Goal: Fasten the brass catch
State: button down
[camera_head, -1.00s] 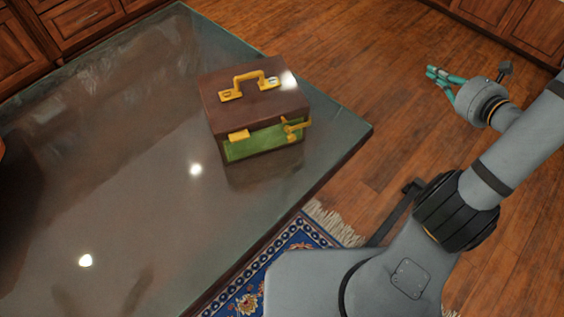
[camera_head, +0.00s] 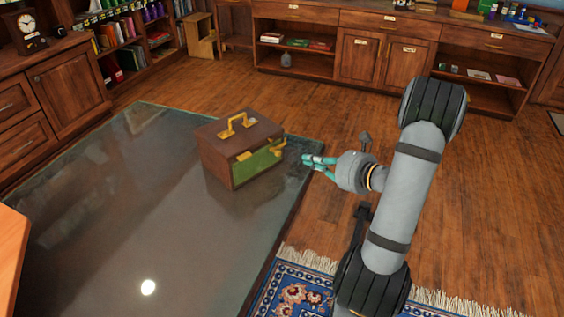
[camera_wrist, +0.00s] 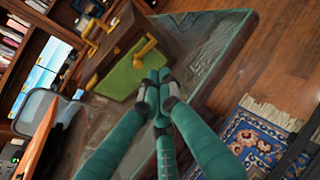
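A brown box (camera_head: 218,148) with a green front panel stands on the dark glossy tabletop. It has a brass handle (camera_head: 236,122) on top, a flat brass fitting (camera_head: 243,156) at the front left and a brass catch (camera_head: 275,149) jutting out at the front right. The wrist view shows the box (camera_wrist: 118,50) tilted, with the catch (camera_wrist: 147,47) sticking out from the green face. My gripper (camera_head: 305,160) is right of the box, a little apart from the catch. In the wrist view its teal fingertips (camera_wrist: 158,76) are together and hold nothing visible.
The glossy tabletop (camera_head: 140,215) is clear around the box. A patterned rug (camera_head: 300,290) lies on the floor by the table's near edge. Wooden cabinets (camera_head: 360,60) line the far wall. An orange surface (camera_head: 10,250) shows at the left edge.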

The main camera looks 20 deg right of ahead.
aim_at(282, 151)
jog(key=shift+w+d, duration=0.1)
jog(key=x, duration=1)
jog(key=shift+f, duration=0.1)
jog(key=shift+d, duration=0.2)
